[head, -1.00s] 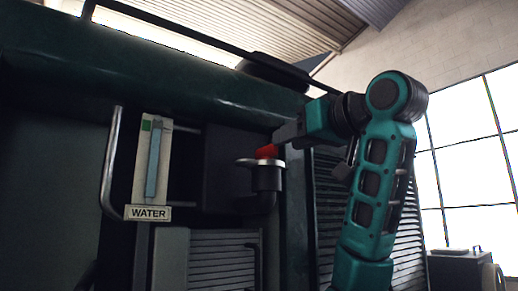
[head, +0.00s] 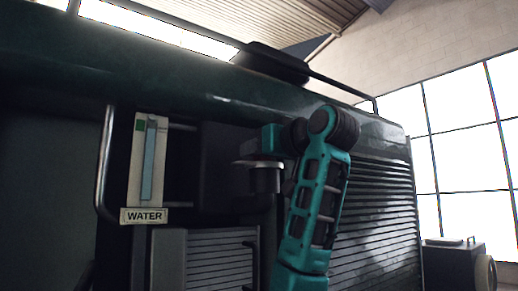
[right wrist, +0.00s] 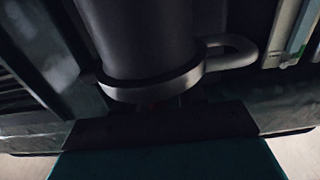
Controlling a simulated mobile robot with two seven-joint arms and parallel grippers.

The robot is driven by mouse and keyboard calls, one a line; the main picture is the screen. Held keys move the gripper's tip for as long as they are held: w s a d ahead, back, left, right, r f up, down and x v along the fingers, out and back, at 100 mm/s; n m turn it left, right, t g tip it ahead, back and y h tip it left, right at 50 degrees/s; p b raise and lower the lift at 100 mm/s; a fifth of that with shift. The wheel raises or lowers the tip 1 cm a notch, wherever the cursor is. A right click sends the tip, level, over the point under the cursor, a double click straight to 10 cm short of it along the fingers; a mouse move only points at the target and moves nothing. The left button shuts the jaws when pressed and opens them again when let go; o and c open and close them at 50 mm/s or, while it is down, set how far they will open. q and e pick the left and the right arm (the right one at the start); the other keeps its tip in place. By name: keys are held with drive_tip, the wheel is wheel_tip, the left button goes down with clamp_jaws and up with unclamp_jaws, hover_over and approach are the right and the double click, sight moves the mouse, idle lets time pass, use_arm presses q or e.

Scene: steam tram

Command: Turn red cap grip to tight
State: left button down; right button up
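The filler neck (head: 267,181), a dark pipe with a pale round flange (head: 257,163) on top, stands in front of the dark green tram side. My left gripper is out of view.
A water gauge (head: 147,165) with a WATER label (head: 144,216) and metal guard rails (head: 104,165) is left of the neck. Louvred panels (head: 375,215) lie to the right. A dark box (head: 455,262) stands at far right.

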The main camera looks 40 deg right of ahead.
clamp_jaws()
idle(0.3)
